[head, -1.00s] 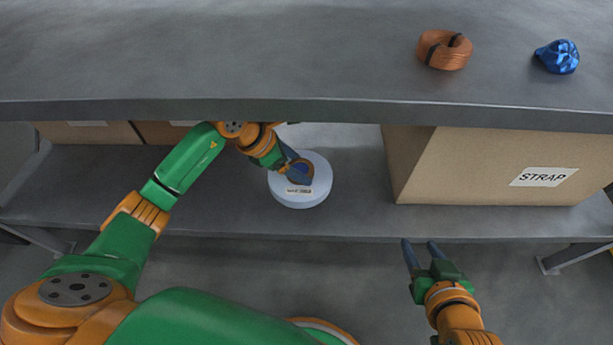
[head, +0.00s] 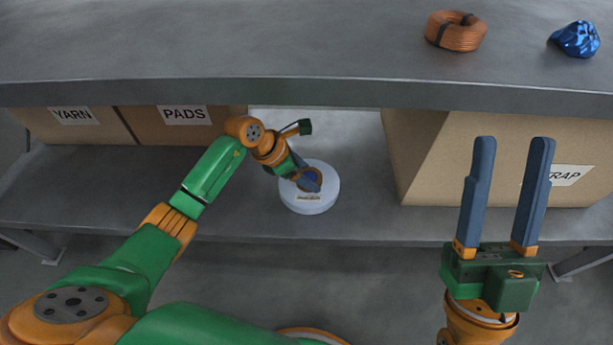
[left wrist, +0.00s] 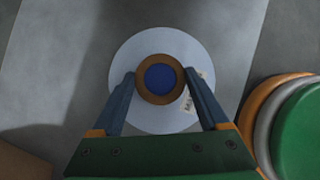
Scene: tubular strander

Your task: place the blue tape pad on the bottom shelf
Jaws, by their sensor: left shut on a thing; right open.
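The blue tape pad (head: 310,204) is a pale blue disc with a brown core and a dark blue centre. In the head view it is under the tabletop, over the bottom shelf (head: 360,220); I cannot tell whether it touches the shelf. My left gripper (head: 312,182) is shut on its core. The left wrist view shows the fingers (left wrist: 160,80) on either side of the core, with the pale disc (left wrist: 125,65) lying flat below. The fingers hide part of the core in the head view. My right gripper (head: 512,140) is open and empty, in front of the shelf.
Cartons labelled YARN (head: 70,132) and PADS (head: 190,132) stand left on the bottom shelf; a STRAP carton (head: 480,170) stands right. A paler patch (head: 320,122) lies between them. The tabletop (head: 250,45) overhangs, carrying a copper coil (head: 458,38) and a blue crumpled object (head: 576,39).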

